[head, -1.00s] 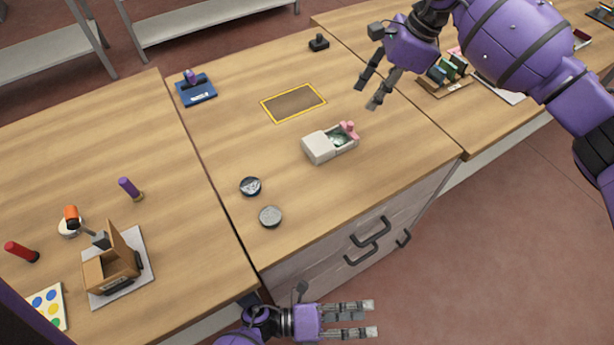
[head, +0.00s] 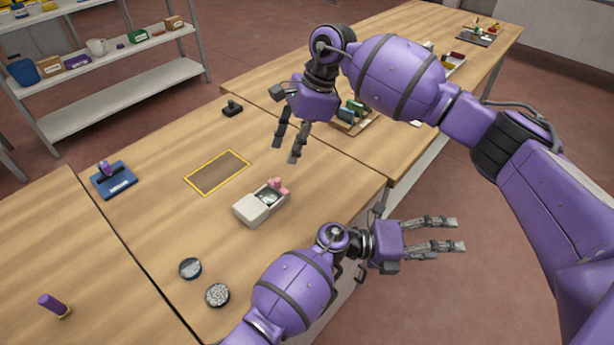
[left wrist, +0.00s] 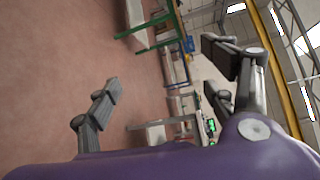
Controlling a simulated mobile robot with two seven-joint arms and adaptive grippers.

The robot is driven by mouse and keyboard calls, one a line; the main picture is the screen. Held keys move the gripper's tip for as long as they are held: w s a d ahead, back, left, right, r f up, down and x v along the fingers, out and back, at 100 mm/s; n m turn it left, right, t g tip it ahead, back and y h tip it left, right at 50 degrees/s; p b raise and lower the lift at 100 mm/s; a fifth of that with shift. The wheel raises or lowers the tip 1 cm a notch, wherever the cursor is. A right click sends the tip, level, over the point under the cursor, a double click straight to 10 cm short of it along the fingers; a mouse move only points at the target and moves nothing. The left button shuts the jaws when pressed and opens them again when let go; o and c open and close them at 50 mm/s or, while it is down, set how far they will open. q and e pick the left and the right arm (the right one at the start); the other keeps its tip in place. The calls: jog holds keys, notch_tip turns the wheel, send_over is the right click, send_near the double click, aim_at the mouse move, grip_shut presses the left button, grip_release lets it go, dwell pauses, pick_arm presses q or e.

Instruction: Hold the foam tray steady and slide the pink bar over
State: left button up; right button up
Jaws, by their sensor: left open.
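The pale foam tray (head: 257,210) sits on the wooden table near its front edge, with a recess at its right end. The pink bar (head: 279,187) is at that right end; whether it lies in the recess or on the rim is too small to tell. My left gripper (head: 462,234) is open and empty, out past the table's front edge, right of the tray and apart from it. In the left wrist view its spread fingers (left wrist: 165,72) have only floor and distant equipment between them. My right gripper (head: 286,150) is open and empty above the table, behind the tray.
A yellow-edged brown mat (head: 217,173) lies left of the tray. Two round tins (head: 217,295) lie at the front, a blue stand (head: 114,180) at the left, and a black object (head: 232,108) at the back. A wooden rack (head: 352,122) stands right of my right gripper.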

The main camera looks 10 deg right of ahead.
pick_arm(q)
jog(key=w+a+r+m+y, duration=0.1)
jog(key=w+a+y, duration=0.3)
jog(key=a, duration=0.6)
jog(key=w+a+r+m+t+y, duration=0.1)
jog(key=w+a+r+m+y, duration=0.1)
jog(key=a, duration=0.8)
jog(key=w+a+r+m+y, duration=0.2)
jog(key=w+a+r+y, duration=0.1)
jog(key=w+a+y, duration=0.3)
jog(key=shift+w+a+t+y, duration=0.2)
jog(key=shift+a+y, duration=0.35)
jog(key=shift+a, duration=0.6)
jog(key=shift+w+a+t+y, duration=0.15)
jog(key=shift+a+y, duration=0.4)
jog(key=shift+a, duration=0.55)
notch_tip(320, 180, up, 3)
jog(key=m+t+y, duration=0.1)
jog(key=m+y, duration=0.1)
send_over(249, 207)
jog(key=shift+s+d+f, duration=0.15)
jog(key=shift+s+d, duration=0.05)
jog(key=shift+d, duration=0.05)
jog(key=shift+w+a+f+t, duration=0.1)
jog(key=shift+a+t, duration=0.15)
notch_tip(249, 207, down, 7)
jog(key=shift+f, duration=0.2)
